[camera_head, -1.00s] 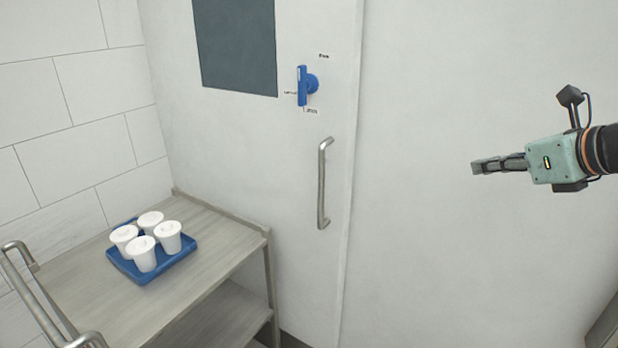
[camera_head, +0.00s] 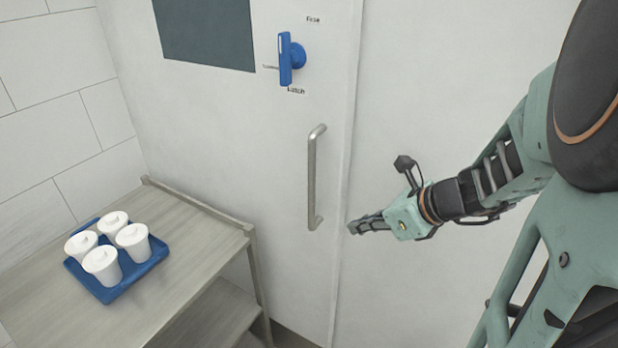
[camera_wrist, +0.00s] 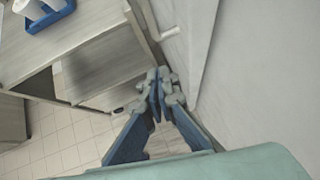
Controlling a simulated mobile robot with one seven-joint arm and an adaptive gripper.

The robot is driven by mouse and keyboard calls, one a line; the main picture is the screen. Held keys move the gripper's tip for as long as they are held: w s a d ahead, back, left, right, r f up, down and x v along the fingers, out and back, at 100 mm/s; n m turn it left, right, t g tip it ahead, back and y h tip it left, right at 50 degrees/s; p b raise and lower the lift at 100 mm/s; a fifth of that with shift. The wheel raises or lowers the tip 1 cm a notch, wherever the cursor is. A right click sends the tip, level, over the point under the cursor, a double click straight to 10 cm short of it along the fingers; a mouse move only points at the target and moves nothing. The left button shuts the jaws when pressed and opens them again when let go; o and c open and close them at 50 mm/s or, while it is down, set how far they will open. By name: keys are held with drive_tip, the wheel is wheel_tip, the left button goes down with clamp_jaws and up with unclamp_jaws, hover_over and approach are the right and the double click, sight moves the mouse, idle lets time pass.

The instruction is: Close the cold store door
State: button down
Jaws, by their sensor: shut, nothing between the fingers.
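The cold store door (camera_head: 210,120) is a pale panel with a dark window in its upper part. It looks flush or nearly flush with the wall at its right edge; I cannot tell whether it is fully closed. A vertical metal pull handle (camera_head: 312,180) is on its right side, and a blue latch handle (camera_head: 288,58) stands upright above it beside small printed labels. My gripper (camera_head: 352,227) is shut and empty, to the right of the pull handle near the door's edge and apart from the handle. The wrist view also shows my gripper (camera_wrist: 158,82) with its fingers together.
The trolley also shows in the wrist view (camera_wrist: 75,50), with tiled floor (camera_wrist: 60,145) below.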

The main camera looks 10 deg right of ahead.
sight(314, 226)
drive_tip(key=shift+w+a+f, duration=0.9)
drive_tip(key=shift+w+a, duration=0.15)
drive_tip(key=shift+w, duration=0.15)
drive_tip(key=shift+w+a+f, duration=0.9)
drive_tip(key=shift+w+a, duration=0.15)
drive_tip(key=shift+w, duration=0.1)
drive_tip(key=shift+w+a+f, duration=0.9)
drive_tip(key=shift+w+a, duration=0.15)
drive_tip(key=shift+w, duration=0.15)
drive_tip(key=shift+a, duration=0.1)
drive_tip(key=w+a, duration=0.5)
drive_tip(key=a, duration=0.2)
drive_tip(key=shift+w+a+r, duration=0.15)
drive_tip(key=shift+a+r, duration=0.05)
drive_tip(key=shift+a, duration=0.05)
